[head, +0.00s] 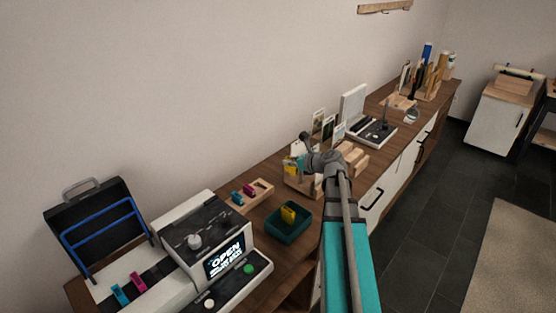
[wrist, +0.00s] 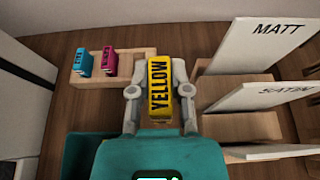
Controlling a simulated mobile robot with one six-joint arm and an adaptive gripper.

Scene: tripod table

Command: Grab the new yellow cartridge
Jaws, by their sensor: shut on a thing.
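A yellow cartridge (wrist: 160,88) with the word YELLOW on its face sits between the two fingers of my gripper (wrist: 160,92), which is shut on it. It covers the right end of the wooden cartridge rack (wrist: 124,62) in the wrist view, and I cannot tell whether it still touches the rack. A cyan cartridge (wrist: 83,62) and a magenta cartridge (wrist: 109,60) stand in the rack's left part. In the head view my gripper (head: 298,166) is right of the rack (head: 262,188). Another yellow cartridge (head: 288,215) lies in the teal bin (head: 290,237).
The printer (head: 205,240) at front left has its lid (head: 95,225) raised, its screen (head: 225,260) reads OPEN, and cyan (head: 120,294) and magenta (head: 138,282) cartridges sit in it. Paper sheets marked MATT (wrist: 268,48) and SATIN (wrist: 262,97) stand close right of my gripper.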

